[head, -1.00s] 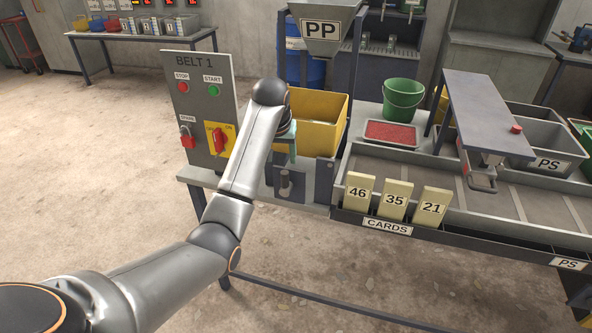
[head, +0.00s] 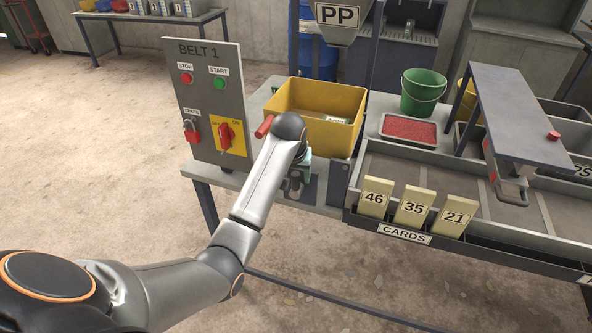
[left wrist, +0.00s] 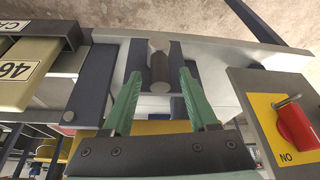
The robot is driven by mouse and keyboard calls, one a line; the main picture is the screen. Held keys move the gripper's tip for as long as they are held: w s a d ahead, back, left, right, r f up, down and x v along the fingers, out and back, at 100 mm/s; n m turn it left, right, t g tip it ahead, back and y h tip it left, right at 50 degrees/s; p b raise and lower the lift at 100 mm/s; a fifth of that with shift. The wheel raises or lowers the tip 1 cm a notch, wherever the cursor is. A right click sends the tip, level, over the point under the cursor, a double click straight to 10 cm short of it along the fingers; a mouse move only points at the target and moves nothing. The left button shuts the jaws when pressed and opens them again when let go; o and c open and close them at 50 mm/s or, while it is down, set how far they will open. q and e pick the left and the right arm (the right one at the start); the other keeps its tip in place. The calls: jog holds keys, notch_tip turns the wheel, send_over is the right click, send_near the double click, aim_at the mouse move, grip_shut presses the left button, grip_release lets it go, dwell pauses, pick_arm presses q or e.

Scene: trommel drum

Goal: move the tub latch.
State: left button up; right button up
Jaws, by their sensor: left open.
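The tub latch, which I take to be the grey cylindrical knob on a dark plate, is at the bench's front edge before the yellow tub (head: 345,139). In the left wrist view the knob (left wrist: 160,68) shows between the two green fingers. My left gripper (left wrist: 159,75) is open, with a finger to each side of the knob in that picture; I cannot tell how deep the knob sits between them. In the head view my left gripper (head: 303,163) is mostly hidden by its own wrist, and the latch (head: 294,187) is partly covered. My right gripper is not in view.
The BELT 1 panel (head: 205,70) with its red switch (head: 226,136) stands left of the gripper. A red handle (head: 264,126) shows beside my wrist. Number cards (head: 413,207) stand to the right, with a red tray (head: 409,130) and green bucket (head: 423,92) behind.

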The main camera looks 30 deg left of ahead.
pick_arm(q)
jog(key=shift+w+f, duration=0.2)
jog(key=shift+f, duration=0.4)
grip_shut()
jog(key=shift+a+r, duration=0.1)
dwell(1.1)
